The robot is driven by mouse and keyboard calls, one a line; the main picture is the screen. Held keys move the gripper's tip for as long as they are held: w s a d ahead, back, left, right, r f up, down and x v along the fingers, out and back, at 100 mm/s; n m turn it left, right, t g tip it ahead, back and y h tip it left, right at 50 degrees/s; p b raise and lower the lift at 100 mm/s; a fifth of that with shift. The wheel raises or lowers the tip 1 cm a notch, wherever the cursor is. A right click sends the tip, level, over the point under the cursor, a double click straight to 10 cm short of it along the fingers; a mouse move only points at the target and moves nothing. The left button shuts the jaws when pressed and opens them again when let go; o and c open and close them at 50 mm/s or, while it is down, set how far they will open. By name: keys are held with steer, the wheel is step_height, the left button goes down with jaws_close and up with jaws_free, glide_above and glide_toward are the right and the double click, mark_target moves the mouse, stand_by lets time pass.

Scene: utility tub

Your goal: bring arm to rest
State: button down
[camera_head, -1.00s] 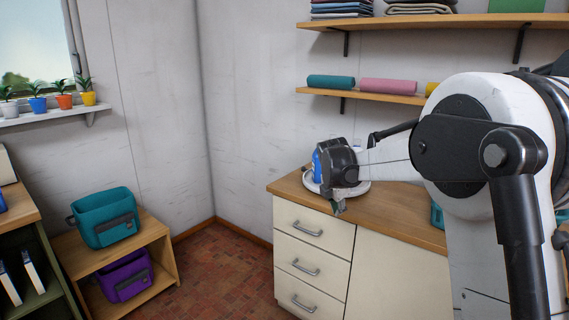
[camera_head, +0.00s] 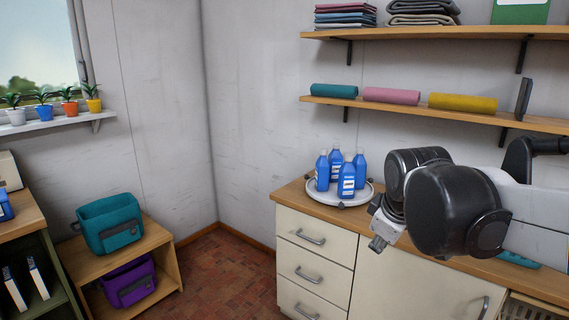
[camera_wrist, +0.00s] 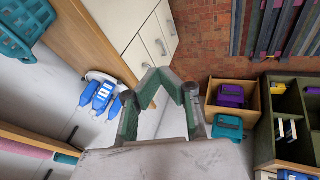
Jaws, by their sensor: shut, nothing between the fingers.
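My arm reaches in from the right in the head view, with the wrist in front of the cabinet's right part. My gripper (camera_wrist: 168,76) shows in the wrist view with its two green-grey fingers meeting at the tips, shut and empty. In the head view the gripper end hangs beside the cabinet's front edge, partly hidden by the wrist. Several blue bottles (camera_head: 346,180) with white labels stand upright on a round white tray (camera_head: 322,198) on the wooden countertop, left of my wrist. My gripper is apart from them.
The drawer cabinet (camera_head: 312,263) stands below the counter. Wall shelves hold rolled mats, including a yellow one (camera_head: 462,103), and folded cloths. A low wooden shelf holds a teal bin (camera_head: 109,226) and a purple bin (camera_head: 130,283). The floor (camera_head: 220,270) between is clear.

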steer(key=s+f+m, duration=0.2)
steer(key=s+m, duration=0.2)
steer(key=s, duration=0.4)
steer(key=s+f+m+t+p, duration=0.1)
steer(key=s+f+m, duration=0.2)
steer(key=s+m, duration=0.2)
steer(key=s, duration=0.3)
steer(key=shift+y, duration=0.3)
